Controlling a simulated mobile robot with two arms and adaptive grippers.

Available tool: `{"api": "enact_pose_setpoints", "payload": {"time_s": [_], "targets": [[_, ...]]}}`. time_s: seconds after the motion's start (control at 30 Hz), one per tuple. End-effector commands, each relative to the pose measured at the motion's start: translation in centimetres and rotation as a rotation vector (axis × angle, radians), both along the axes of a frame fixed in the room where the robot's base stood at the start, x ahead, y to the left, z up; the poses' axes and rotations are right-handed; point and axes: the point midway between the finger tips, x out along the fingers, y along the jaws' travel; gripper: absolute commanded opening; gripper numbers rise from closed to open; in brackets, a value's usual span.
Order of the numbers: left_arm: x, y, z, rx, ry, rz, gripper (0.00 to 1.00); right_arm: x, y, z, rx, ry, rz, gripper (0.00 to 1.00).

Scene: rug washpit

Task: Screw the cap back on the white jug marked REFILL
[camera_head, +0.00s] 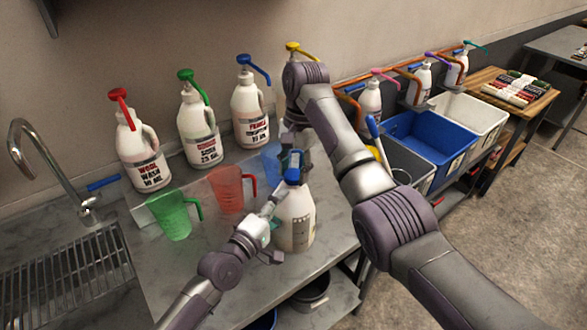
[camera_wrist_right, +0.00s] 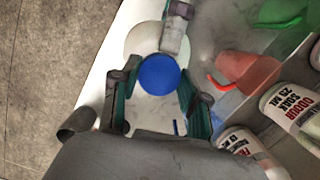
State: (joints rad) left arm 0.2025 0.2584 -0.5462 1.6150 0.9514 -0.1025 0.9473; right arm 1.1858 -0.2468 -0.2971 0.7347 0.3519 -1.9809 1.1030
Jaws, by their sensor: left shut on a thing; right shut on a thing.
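The white jug (camera_head: 299,222) stands upright on the steel counter; the marking on its label is too small to read. The blue cap (camera_head: 292,177) is at the top of the jug's neck; I cannot tell how tightly it sits. My right gripper (camera_head: 293,160) comes from above and is shut on the cap. In the right wrist view the cap (camera_wrist_right: 158,74) lies between its fingertips, with the jug's white shoulder (camera_wrist_right: 143,40) beyond. My left gripper (camera_head: 268,225) is shut on the jug from its left side; its fingers partly cover the jug, and it also shows in the wrist view (camera_wrist_right: 176,28).
Green (camera_head: 174,214), red (camera_head: 228,189) and blue (camera_head: 270,163) measuring jugs stand left of and behind the white jug. Several pump bottles line the wall, including one with a red pump (camera_head: 143,155). A sink tap (camera_head: 45,160) is at left; blue (camera_head: 428,139) and white bins stand right.

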Motion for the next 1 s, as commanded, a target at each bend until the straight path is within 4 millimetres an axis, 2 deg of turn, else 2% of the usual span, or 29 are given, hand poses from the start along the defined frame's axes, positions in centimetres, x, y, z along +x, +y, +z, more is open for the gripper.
{"api": "enact_pose_setpoints", "payload": {"time_s": [0.2,0.3,0.4,0.53,0.77,0.8,0.9,0.93,1.0], "targets": [[-0.07,0.0,-0.28,0.005,0.004,-0.001,0.0,-0.09,0.06,0.02,0.006,-0.003,-0.565,0.34],[-0.07,0.01,-0.28,0.005,0.004,-0.001,0.0,-0.11,0.05,0.03,0.005,-0.003,-0.782,0.34],[-0.07,0.01,-0.28,0.005,0.004,-0.001,0.0,-0.1,0.01,0.08,0.004,-0.003,-0.928,0.34],[-0.07,0.01,-0.29,0.005,0.004,-0.001,0.0,-0.08,-0.13,0.05,0.001,-0.001,-1.007,0.34],[-0.08,0.03,-0.3,0.006,0.005,-0.001,0.0,-0.06,-0.15,0.06,0.0,-0.002,-1.009,0.34],[-0.08,0.03,-0.3,0.006,0.005,-0.001,0.0,-0.06,-0.15,0.06,0.0,-0.002,-1.009,0.47],[-0.07,0.04,-0.3,0.006,0.005,-0.001,0.0,-0.07,-0.14,0.05,0.0,-0.002,-1.008,0.63],[-0.07,0.04,-0.3,0.006,0.005,-0.001,0.0,-0.08,-0.13,0.05,0.001,-0.002,-1.007,0.68],[-0.07,0.02,-0.3,0.006,0.005,-0.001,0.0,-0.09,-0.12,0.03,0.0,-0.001,-1.006,0.7]]}}
